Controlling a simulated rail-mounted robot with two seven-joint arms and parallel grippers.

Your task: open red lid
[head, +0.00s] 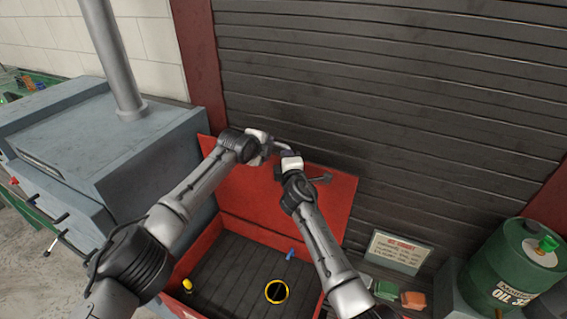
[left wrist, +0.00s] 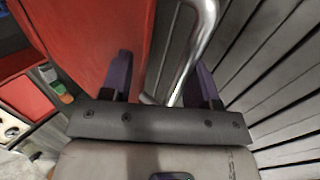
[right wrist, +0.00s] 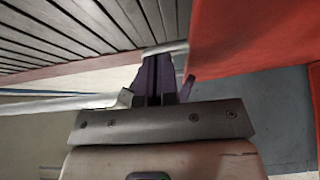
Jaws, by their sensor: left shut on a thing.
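The red lid (head: 290,193) stands raised and tilted back behind the red box (head: 224,238), whose inside is exposed. A silver bar handle (left wrist: 185,73) is at the lid's upper edge. My left gripper (left wrist: 162,70) is shut on this handle, which runs between its purple fingers; the exact contact is hard to see. My right gripper (right wrist: 158,65) has its fingers close together, with the bar (right wrist: 165,48) at their tips. In the head view, both grippers meet near the lid's top edge, and the arms hide part of the lid.
A grey machine (head: 150,150) stands left of the box. A dark slatted shutter (head: 400,100) rises behind the lid. At right are a sign (head: 398,252) and a green oil drum (head: 508,265). A yellow-rimmed hole (head: 277,291) and a blue piece (head: 290,255) show inside the box.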

